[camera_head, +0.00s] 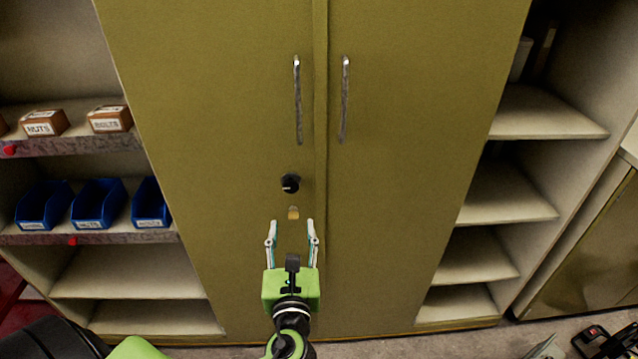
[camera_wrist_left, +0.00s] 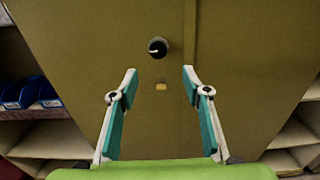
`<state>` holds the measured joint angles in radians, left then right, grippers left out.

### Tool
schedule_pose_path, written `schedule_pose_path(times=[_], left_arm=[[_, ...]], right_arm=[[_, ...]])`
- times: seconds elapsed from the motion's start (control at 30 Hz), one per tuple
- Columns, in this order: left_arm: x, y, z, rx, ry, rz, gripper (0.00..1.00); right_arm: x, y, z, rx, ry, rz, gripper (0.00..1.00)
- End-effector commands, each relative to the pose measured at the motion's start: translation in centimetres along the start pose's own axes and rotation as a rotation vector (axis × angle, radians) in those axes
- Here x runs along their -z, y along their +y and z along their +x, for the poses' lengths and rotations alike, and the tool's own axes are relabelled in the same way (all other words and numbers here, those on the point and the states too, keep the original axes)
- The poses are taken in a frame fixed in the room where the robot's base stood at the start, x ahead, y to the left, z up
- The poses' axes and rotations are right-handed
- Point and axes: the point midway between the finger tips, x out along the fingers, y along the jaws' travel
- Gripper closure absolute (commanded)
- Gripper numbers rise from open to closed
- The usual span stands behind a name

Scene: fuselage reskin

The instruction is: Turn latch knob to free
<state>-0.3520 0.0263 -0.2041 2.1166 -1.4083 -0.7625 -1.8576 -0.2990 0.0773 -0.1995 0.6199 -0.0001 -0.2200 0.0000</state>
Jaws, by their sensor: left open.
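The latch knob (camera_head: 290,183) is a small black round knob with a light mark, on the left door of the olive cabinet (camera_head: 230,110). It also shows in the left wrist view (camera_wrist_left: 157,47), above and beyond the fingertips. A small yellowish plate (camera_head: 293,213) sits just below the knob. My left gripper (camera_head: 292,226) is open and empty, with its fingers pointing up toward the knob and apart from it. In the left wrist view the gripper (camera_wrist_left: 159,72) has the yellowish plate between its fingertips. My right gripper is not in view.
Two vertical metal handles (camera_head: 298,100) (camera_head: 344,100) stand above the knob on either side of the door seam. Open shelves with blue bins (camera_head: 98,205) and small labelled boxes (camera_head: 45,122) are at left. Mostly empty shelves (camera_head: 505,193) are at right.

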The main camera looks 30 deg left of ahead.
Motion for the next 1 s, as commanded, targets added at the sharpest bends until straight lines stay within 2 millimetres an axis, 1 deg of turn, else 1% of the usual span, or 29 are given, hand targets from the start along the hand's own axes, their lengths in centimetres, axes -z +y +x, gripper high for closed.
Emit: schedule_pose_path(times=[0.17,0.4,0.6,0.7,0.8,1.0], left_arm=[[-0.4,0.0,2.3,-0.001,-0.006,0.004,0.56],[-0.4,-0.1,7.5,0.0,-0.004,0.001,0.56],[-0.3,0.0,11.2,0.0,-0.002,0.0,0.56],[-0.1,0.0,12.4,0.0,-0.001,0.0,0.56],[0.0,0.0,13.2,0.001,0.0,0.0,0.56],[0.1,0.0,13.6,0.001,0.001,-0.001,0.56]], right_arm=[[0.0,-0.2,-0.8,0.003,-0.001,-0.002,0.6],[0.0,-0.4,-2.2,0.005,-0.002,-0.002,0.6],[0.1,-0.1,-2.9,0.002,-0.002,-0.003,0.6],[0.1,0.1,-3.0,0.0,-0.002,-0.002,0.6],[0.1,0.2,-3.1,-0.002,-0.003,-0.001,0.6],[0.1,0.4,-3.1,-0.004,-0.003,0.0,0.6]])
